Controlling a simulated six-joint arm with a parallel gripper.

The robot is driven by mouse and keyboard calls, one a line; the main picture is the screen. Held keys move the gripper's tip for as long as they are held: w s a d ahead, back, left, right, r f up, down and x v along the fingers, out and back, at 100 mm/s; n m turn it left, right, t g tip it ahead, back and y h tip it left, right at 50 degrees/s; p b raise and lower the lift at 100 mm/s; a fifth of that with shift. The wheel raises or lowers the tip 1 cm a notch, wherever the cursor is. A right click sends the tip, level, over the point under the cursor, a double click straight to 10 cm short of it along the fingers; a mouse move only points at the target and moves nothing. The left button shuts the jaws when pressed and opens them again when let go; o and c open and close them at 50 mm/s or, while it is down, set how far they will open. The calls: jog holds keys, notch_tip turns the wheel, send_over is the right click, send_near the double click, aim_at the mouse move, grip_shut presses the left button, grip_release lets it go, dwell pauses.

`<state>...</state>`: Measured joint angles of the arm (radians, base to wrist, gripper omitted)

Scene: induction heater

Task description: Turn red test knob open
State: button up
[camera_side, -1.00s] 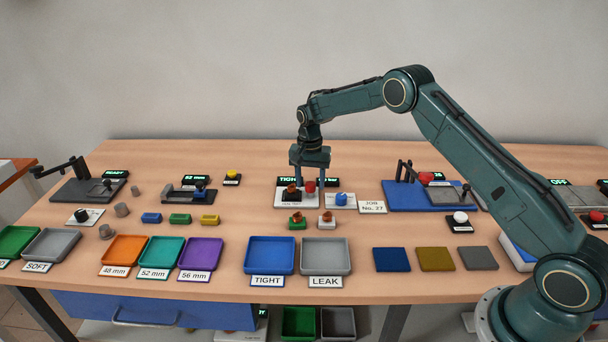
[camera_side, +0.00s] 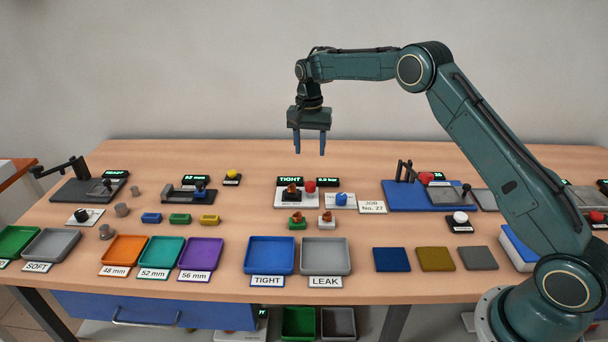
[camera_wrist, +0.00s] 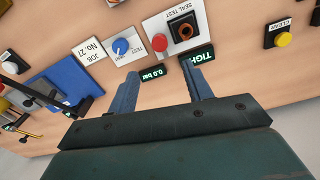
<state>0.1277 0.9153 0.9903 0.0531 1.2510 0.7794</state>
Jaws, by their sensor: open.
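The seal test station (camera_side: 284,202) is a white plate at the middle back of the table. A red round knob (camera_side: 310,186) sits on it beside a black holder (camera_wrist: 183,31) with an orange-brown part seated in it. The red knob (camera_wrist: 159,42) also shows in the wrist view. A blue knob (camera_wrist: 121,46) with a white pointer sits on a separate white plate marked TEST and VENT. My gripper (camera_side: 309,152) is open and empty, well above the station. In the wrist view its fingers (camera_wrist: 161,76) point towards the station and touch nothing.
Green displays read TIGHT (camera_side: 290,180) and 0.0 bar (camera_wrist: 155,73). Two small fittings (camera_side: 297,223) stand in front of the station. The blue TIGHT tray (camera_side: 248,268) and grey LEAK tray (camera_side: 345,266) lie nearer. A blue fixture base (camera_side: 395,205) is to the right.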

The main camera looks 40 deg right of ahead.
notch_tip(320, 180, up, 2)
jog(key=shift+r, duration=0.25)
jog(key=shift+r, duration=0.15)
jog(key=s+a+r+n+t, duration=0.2)
jog(key=s+a+r+n, duration=0.1)
jog(key=s+r, duration=0.6)
jog(key=s+a+r+n+t, duration=0.1)
jog(key=s+a+r+n, duration=0.1)
jog(key=s+r, duration=0.75)
jog(key=s+a+f+n+t, duration=0.1)
jog(key=s+f+n, duration=0.1)
jog(key=s, duration=1)
jog(key=s+a+f+n+t, duration=0.1)
jog(key=s+a+f+n, duration=0.1)
jog(key=s, duration=1)
jog(key=shift+a+f+n+t, duration=0.2)
jog(key=shift+f+n+t, duration=0.2)
jog(key=shift+f+n, duration=0.45)
